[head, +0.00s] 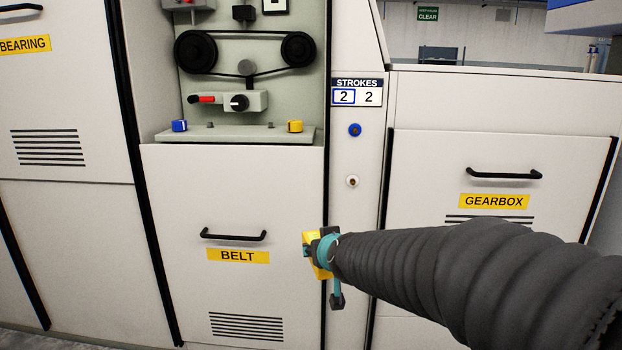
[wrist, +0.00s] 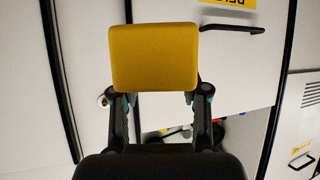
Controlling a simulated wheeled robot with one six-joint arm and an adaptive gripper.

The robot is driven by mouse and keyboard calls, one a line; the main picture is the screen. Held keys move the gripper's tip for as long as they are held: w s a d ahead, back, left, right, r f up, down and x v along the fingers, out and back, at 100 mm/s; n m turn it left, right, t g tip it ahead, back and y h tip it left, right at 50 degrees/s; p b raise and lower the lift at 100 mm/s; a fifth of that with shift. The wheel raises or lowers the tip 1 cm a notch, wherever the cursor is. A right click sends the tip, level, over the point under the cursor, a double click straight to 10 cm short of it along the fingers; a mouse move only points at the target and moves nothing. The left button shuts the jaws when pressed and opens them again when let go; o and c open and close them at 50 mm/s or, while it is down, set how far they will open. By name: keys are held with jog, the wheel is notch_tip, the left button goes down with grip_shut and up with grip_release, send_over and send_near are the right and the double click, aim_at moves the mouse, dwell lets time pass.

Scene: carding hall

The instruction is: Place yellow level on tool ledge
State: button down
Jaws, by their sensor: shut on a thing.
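The yellow level is a yellow block (wrist: 153,57) in the wrist view, held between the fingertips of my gripper (wrist: 160,97). In the head view the yellow level (head: 311,243) shows partly behind my gripper (head: 323,248), in front of the right edge of the BELT panel. The gripper is shut on it. A pale grey-green ledge (head: 235,139) runs below the belt and pulleys, above and to the left of my gripper; I take it as the tool ledge.
A red-tipped lever (head: 207,99) and the pulleys (head: 297,49) are above the ledge. The BELT panel handle (head: 234,236) sticks out left of my gripper. A post with a blue button (head: 354,130) and a STROKES counter (head: 357,92) stands right of the recess. The ledge's middle looks mostly clear.

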jog(key=d+f+m+h+p, duration=0.1)
jog(key=d+f+m+h, duration=0.5)
jog(key=d+f, duration=0.8)
notch_tip(320, 180, down, 4)
jog(key=shift+w+f+h, duration=0.15)
jog(key=shift+w+h, duration=0.15)
